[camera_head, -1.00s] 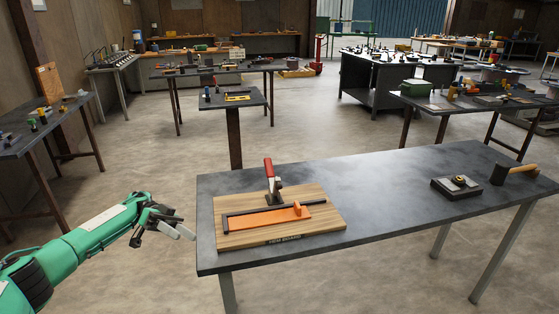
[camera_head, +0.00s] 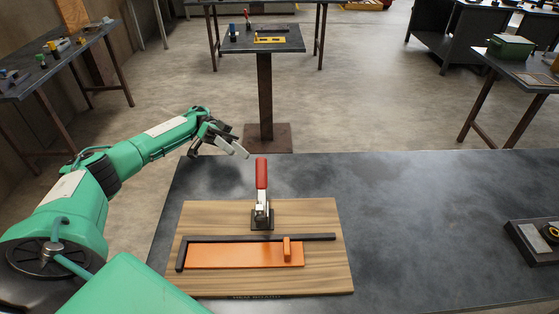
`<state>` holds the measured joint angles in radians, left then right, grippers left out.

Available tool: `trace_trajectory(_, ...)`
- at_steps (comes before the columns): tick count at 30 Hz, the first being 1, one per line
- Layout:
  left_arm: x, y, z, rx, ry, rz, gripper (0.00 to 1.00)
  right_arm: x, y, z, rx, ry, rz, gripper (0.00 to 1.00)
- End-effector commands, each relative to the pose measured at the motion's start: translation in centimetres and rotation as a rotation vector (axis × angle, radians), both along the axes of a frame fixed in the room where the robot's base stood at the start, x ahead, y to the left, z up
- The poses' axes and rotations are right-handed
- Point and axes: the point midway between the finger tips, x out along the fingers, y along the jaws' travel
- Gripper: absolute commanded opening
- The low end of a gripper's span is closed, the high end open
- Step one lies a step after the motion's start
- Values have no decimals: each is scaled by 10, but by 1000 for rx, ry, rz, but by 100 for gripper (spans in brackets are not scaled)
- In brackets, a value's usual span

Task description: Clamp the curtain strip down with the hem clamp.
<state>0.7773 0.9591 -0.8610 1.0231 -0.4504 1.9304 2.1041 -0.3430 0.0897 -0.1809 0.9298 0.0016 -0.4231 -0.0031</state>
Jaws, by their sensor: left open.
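The hem clamp (camera_head: 262,208) stands at the back middle of a wooden board (camera_head: 330,262) on the dark table. Its red handle points straight up. The orange curtain strip (camera_head: 235,256) lies flat on the board in front of the clamp, with a raised orange tab near its right end. A dark L-shaped bar (camera_head: 310,237) runs along the strip's back and left sides. My left gripper (camera_head: 240,152) is open and empty, behind and to the left of the red handle and apart from it. My right gripper is not in view.
The table top (camera_head: 430,220) is clear to the right of the board up to a dark block (camera_head: 535,240) at the right edge. A small stand (camera_head: 262,42) with a yellow item stands beyond the table.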

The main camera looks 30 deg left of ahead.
Motion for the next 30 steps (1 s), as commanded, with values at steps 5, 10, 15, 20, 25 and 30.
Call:
trace_trajectory(5, -6, -16, 2, 0, 1, -2, 43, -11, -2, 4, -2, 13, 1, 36)
trace_trajectory(10, -17, -47, 3, -1, 1, -4, 43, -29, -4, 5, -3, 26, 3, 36)
trace_trajectory(15, -28, -82, 3, -2, 2, -4, 43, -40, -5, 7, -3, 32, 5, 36)
trace_trajectory(20, -36, -109, 2, -1, 1, -3, 43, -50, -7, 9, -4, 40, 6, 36)
trace_trajectory(25, -41, -125, 1, -1, 0, -1, 43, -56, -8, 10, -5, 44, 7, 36)
trace_trajectory(30, -42, -130, 0, 0, 0, 0, 43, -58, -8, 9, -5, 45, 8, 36)
